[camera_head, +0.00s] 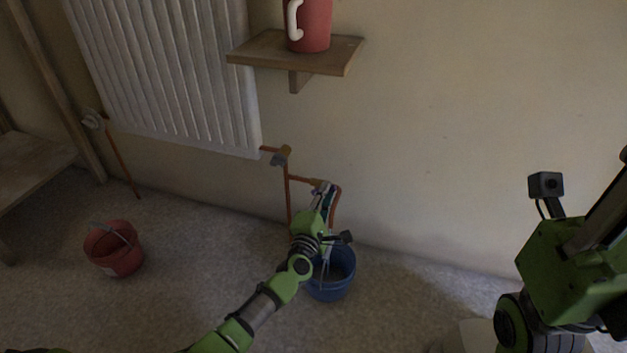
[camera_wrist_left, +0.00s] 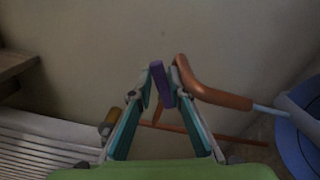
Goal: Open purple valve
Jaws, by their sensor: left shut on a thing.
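The purple valve handle (camera_wrist_left: 161,82) shows in the left wrist view as a short purple bar between my fingertips. My left gripper (camera_wrist_left: 162,88) is shut on it, with one teal finger on each side. In the head view my left gripper (camera_head: 325,192) reaches the copper pipe (camera_head: 287,195) low on the wall, just above the blue bucket, and mostly hides the handle. My right arm stands at the right edge of the head view; its fingers are not visible.
The blue bucket (camera_head: 331,285) stands on the floor under my left wrist. A red bucket (camera_head: 115,252) stands at the left. A white radiator (camera_head: 165,75) and a wooden shelf (camera_head: 270,50) with a red jug (camera_head: 312,25) are on the wall above.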

